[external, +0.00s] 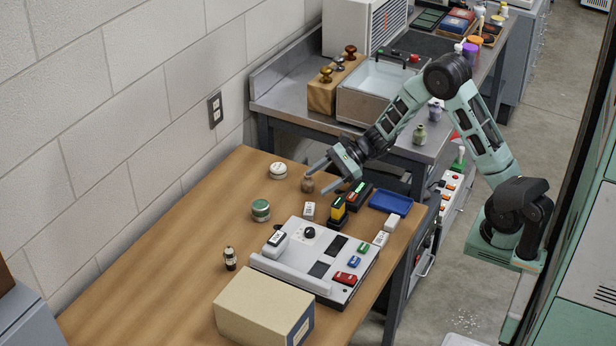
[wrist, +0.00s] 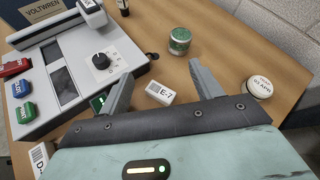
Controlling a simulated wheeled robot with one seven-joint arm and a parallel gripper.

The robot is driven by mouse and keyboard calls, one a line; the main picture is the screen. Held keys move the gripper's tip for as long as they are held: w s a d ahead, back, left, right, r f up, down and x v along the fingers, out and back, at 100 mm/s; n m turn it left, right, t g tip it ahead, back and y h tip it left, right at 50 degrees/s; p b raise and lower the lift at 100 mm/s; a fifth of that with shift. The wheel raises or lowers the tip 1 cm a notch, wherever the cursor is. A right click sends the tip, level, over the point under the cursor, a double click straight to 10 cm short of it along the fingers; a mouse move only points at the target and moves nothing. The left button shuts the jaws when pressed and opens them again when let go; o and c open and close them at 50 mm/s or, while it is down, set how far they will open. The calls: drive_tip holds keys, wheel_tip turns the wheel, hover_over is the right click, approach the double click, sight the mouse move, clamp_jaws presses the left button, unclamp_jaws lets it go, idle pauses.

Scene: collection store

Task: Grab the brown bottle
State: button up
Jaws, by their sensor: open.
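My gripper (external: 316,183) is open and empty above the table, tilted downward. In the wrist view my open gripper (wrist: 160,72) has its fingers spread, with a white E-7 box (wrist: 160,93) showing between them. Whether the fingers touch the bottle cannot be told.
A grey device panel (external: 300,263), a blue tray (external: 391,202) and a cardboard box (external: 262,310) also occupy the table (external: 165,240). Its left part is clear.

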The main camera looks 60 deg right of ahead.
sight(306, 184)
drive_tip(key=w+d+f+m+t+h, duration=0.1)
drive_tip(key=w+d+m, duration=0.1)
drive_tip(key=w+d+f+m+t, duration=0.1)
drive_tip(key=w+d+m, duration=0.1)
drive_tip(key=d, duration=0.1)
drive_tip(key=w+d+f+m+t+h, duration=0.1)
drive_tip(key=w+d+m, duration=0.1)
drive_tip(key=d, duration=0.1)
drive_tip(key=shift+w+d+h, duration=0.25)
drive_tip(key=shift+w+h, duration=0.05)
drive_tip(key=shift+w, duration=0.05)
wheel_tip(306, 184, down, 4)
drive_tip(key=shift+r, duration=0.25)
wheel_tip(306, 184, down, 3)
drive_tip(key=shift+r+b, duration=0.1)
drive_tip(key=shift+b, duration=0.2)
drive_tip(key=shift+x, duration=1.1)
drive_tip(key=shift+w+a, duration=0.2)
drive_tip(key=shift+w, duration=0.1)
drive_tip(key=c, duration=1.2)
